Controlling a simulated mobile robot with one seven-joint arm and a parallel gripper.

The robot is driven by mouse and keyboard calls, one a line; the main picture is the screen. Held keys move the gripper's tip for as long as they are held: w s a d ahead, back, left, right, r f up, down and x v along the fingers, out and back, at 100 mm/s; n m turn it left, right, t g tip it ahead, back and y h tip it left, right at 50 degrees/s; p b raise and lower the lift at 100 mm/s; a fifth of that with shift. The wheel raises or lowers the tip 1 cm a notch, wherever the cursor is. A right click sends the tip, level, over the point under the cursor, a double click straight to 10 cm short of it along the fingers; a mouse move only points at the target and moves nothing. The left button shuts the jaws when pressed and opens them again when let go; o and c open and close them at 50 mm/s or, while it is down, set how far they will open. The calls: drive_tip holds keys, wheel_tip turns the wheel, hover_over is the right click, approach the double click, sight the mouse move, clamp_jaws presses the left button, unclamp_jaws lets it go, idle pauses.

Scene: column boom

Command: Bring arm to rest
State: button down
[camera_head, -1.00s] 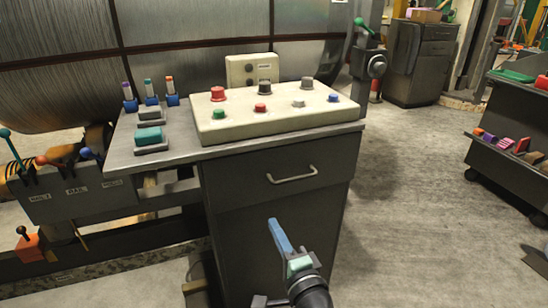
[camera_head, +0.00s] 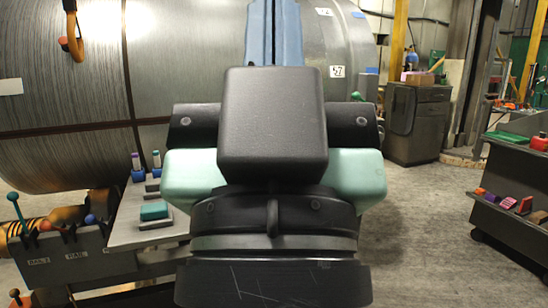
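My gripper (camera_head: 272,22) fills the middle of the head view, very close to the camera. It points upward, with its black and mint-green body below and two blue fingers above. The fingers lie side by side with only a thin dark line between them, and nothing shows held. Their tips reach the top edge of the picture. My gripper and wrist hide the control box and most of the drawer cabinet behind them.
A large metal drum (camera_head: 70,90) stands behind. At left are a grey bench top (camera_head: 125,230) with small switches and a lever box (camera_head: 75,262). A dark cabinet (camera_head: 418,125) stands at back right, a shelf rack (camera_head: 512,215) at right. Open floor (camera_head: 415,225) lies between.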

wheel_tip(320, 180, up, 28)
drive_tip(key=p, duration=2.6)
drive_tip(key=shift+r, duration=0.15)
